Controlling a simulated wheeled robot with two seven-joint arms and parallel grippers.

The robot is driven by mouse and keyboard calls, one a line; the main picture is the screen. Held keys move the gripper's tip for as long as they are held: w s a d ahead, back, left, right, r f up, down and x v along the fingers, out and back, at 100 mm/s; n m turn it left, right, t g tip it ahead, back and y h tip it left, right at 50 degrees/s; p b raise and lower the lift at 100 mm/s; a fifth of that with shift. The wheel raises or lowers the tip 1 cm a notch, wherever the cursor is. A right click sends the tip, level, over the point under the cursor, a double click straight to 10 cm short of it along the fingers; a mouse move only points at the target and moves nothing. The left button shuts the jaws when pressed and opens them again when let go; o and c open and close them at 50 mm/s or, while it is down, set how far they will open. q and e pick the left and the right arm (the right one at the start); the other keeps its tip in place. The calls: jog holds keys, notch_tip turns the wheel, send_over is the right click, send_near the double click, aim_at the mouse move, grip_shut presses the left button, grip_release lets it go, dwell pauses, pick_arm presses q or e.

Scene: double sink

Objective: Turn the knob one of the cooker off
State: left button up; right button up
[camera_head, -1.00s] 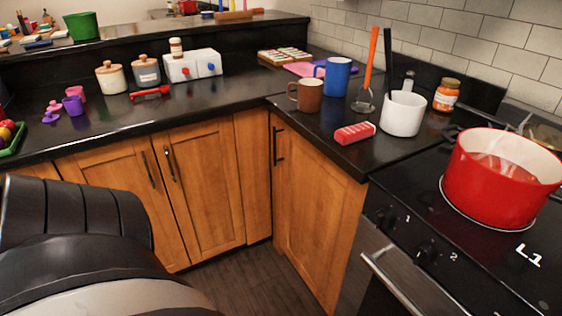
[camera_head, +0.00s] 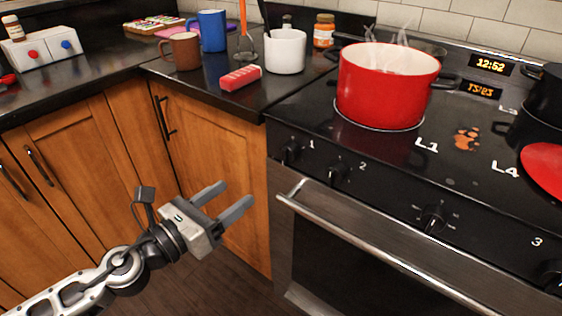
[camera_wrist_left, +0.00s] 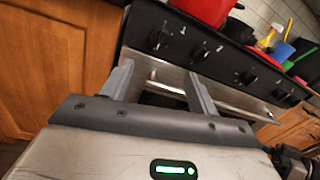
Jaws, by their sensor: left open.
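The cooker's front panel carries several black knobs. Knob one (camera_head: 291,152), beside the white "1", is at the left end of the panel. It also shows in the left wrist view (camera_wrist_left: 158,39), ahead of the fingers. Knob two (camera_head: 337,173) is just to its right. My left gripper (camera_head: 230,199) is open and empty, in front of the wooden cabinet door, below and left of knob one and apart from it. In the left wrist view its two fingers (camera_wrist_left: 158,82) point toward the cooker front. My right gripper is not in view.
A red pot (camera_head: 388,92) steams on the cooktop behind the knobs. The oven handle (camera_head: 385,243) juts out below the panel. A white cup (camera_head: 285,50) and a red packet (camera_head: 240,78) are on the counter. The space before the cabinets is clear.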

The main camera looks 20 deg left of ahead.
aim_at(283, 159)
pick_arm(q)
jog(key=p+x, duration=0.4)
jog(key=x, duration=1.1)
jog(key=shift+a, duration=0.1)
jog(key=c, duration=1)
